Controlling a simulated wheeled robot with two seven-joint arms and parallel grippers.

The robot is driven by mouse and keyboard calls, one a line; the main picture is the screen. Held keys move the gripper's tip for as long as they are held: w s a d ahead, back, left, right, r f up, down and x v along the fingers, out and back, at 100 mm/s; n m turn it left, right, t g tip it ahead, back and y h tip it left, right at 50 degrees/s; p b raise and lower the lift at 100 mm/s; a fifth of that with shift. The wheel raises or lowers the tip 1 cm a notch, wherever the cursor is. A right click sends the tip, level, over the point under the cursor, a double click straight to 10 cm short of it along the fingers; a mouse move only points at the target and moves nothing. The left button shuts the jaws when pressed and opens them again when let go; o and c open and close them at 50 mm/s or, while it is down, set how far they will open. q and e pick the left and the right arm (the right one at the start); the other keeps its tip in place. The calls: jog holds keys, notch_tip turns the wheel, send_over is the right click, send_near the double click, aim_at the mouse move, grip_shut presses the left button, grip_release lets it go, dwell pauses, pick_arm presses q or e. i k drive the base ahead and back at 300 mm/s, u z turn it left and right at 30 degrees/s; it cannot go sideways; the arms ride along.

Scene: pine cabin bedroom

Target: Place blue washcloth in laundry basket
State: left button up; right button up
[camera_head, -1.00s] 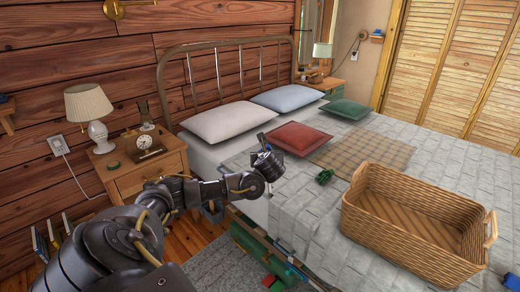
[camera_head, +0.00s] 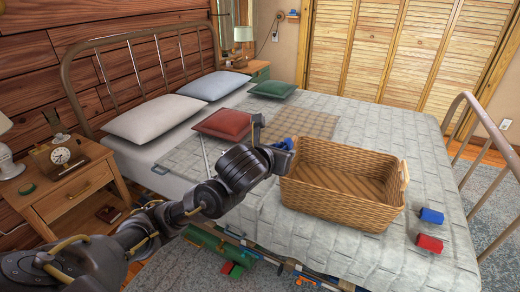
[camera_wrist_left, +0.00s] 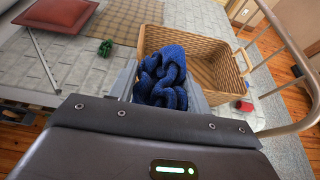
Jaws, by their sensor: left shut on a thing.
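The blue washcloth (camera_head: 284,144) is a small crumpled bundle in my left gripper (camera_head: 275,139). In the left wrist view the knobbly dark blue washcloth (camera_wrist_left: 160,76) is pinched between the two grey fingers (camera_wrist_left: 162,90). The laundry basket (camera_head: 335,203) is a rectangular tan wicker basket on the bed, and its visible inside looks empty. My left gripper is beside the basket's left back corner. In the left wrist view the cloth overlaps the near end of the basket (camera_wrist_left: 218,72); its exact height above the rim is unclear. My right gripper is not in view.
The bed (camera_head: 440,160) has a grey quilt and pillows at its head. A blue block (camera_head: 431,216) and a red block (camera_head: 429,243) lie right of the basket. A metal footboard (camera_head: 480,101) stands at right. A green object (camera_wrist_left: 105,47) lies left of the basket.

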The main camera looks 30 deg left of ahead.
aim_at(308, 179)
jog(key=k, duration=0.65)
jog(key=z, duration=0.7)
jog(key=i, duration=1.85)
jog(key=u, duration=0.7)
